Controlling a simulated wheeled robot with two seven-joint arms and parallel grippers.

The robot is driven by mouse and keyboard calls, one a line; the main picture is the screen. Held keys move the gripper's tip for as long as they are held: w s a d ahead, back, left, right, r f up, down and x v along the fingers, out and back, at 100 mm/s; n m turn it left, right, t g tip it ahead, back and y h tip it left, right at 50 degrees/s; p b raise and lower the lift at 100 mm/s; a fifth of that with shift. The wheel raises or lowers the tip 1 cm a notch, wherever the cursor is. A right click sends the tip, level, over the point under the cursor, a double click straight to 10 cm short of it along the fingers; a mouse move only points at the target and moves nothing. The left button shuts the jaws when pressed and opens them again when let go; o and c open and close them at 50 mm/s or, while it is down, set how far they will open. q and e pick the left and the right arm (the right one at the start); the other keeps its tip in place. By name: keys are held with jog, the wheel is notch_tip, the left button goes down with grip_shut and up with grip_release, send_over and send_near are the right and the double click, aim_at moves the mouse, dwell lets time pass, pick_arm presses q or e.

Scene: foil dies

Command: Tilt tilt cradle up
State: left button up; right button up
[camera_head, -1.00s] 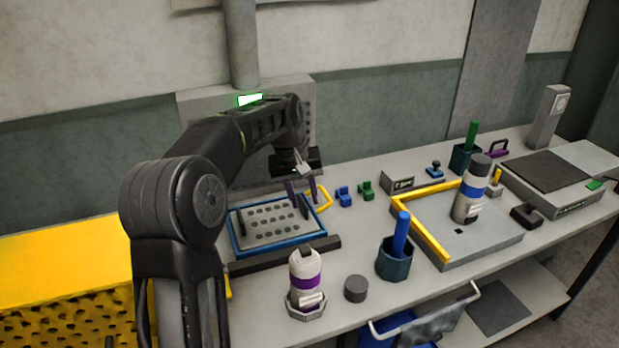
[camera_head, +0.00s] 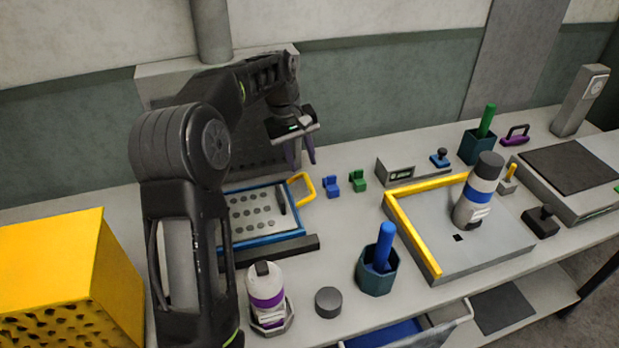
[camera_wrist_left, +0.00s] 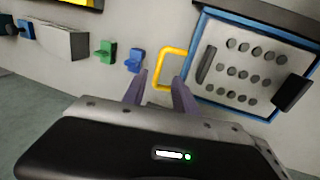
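The tilt cradle appears to be the blue-framed tray (camera_head: 302,232) with a grey plate full of holes and a yellow loop handle (camera_head: 303,188) at its right side. It lies low on the bench, partly hidden behind my left arm. My left gripper (camera_head: 301,160) is above and behind the handle, its two purple fingers pointing down, apart and empty. In the left wrist view, the fingers (camera_wrist_left: 160,92) stand open near the yellow handle (camera_wrist_left: 172,68), which shows just beyond them beside the tray (camera_wrist_left: 196,40). I cannot tell whether they touch. My right gripper is not in view.
Blue (camera_head: 331,187) and green (camera_head: 357,180) small blocks stand right of the handle. A purple-banded bottle (camera_head: 265,290), a grey puck (camera_head: 328,302) and a teal cup (camera_head: 377,272) stand in front. A yellow-edged platform (camera_head: 480,255) holds a blue-banded bottle (camera_head: 478,190).

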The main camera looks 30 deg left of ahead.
aim_at(310, 185)
pick_arm(q)
jog(key=shift+f, duration=0.1)
jog(key=shift+w+d+f+p, duration=0.15)
jog(key=shift+w+f+p, duration=0.1)
jog(key=shift+f, duration=1)
jog(key=shift+w+d+f+p, duration=0.1)
jog(key=shift+w+d+f, duration=0.1)
jog(key=shift+f, duration=1.05)
jog(key=shift+w+d+f+p, duration=0.15)
jog(key=shift+w+f+p, duration=0.1)
jog(key=shift+f, duration=1)
jog(key=shift+c, duration=0.5)
grip_shut()
